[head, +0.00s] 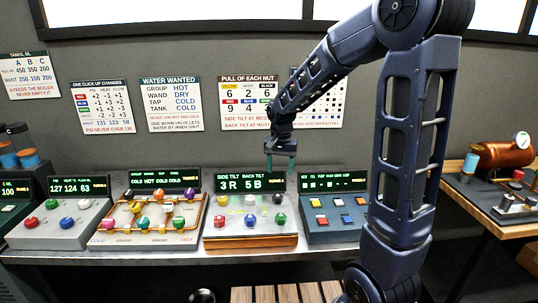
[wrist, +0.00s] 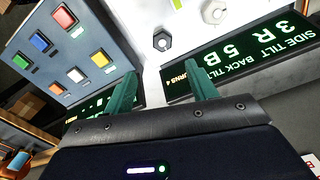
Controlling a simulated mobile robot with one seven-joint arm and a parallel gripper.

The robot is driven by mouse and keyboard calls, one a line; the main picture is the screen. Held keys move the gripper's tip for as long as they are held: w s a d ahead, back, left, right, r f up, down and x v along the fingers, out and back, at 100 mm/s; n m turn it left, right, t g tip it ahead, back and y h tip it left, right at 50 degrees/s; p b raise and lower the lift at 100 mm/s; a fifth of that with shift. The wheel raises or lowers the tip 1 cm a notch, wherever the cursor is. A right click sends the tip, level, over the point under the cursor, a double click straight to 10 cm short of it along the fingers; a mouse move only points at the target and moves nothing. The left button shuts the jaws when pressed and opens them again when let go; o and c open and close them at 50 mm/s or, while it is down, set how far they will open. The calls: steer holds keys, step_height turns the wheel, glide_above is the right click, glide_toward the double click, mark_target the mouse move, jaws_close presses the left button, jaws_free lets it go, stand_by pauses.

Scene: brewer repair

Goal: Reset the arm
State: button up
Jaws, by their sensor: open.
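My gripper (head: 281,166) hangs from my raised arm in the head view, above the back edge of the bench between two control panels. In the wrist view its two green fingers (wrist: 163,88) are spread apart with nothing between them. The tilt panel (head: 250,228) with several coloured nuts stands below and left of the gripper; its display (head: 249,184) reads 3R 5B. The button panel (head: 333,231), with coloured square buttons, stands to the right. It also shows at upper left in the wrist view (wrist: 95,50). The gripper appears to touch nothing.
More panels line the bench to the left: a panel with orange pipes (head: 150,224) and a grey knob panel (head: 62,226). Paper charts (head: 171,105) hang on the wall behind. A copper boiler (head: 505,156) stands on a wooden bench at right. A slatted wooden surface (head: 287,294) is low in front.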

steer(key=s+d+r+n+t, duration=0.1)
steer(key=s+d+r+t, duration=0.1)
steer(key=s+d+r, duration=0.3)
steer(key=s+d+r+n+t, duration=0.2)
steer(key=s+d+r, duration=0.3)
steer(key=s+d, duration=0.8)
steer(key=s, duration=0.2)
steer(key=shift+s+d+r, duration=0.15)
steer(key=shift+s+r, duration=0.15)
steer(key=shift+r, duration=0.1)
steer(key=shift+w, duration=0.1)
stand_by(1.0)
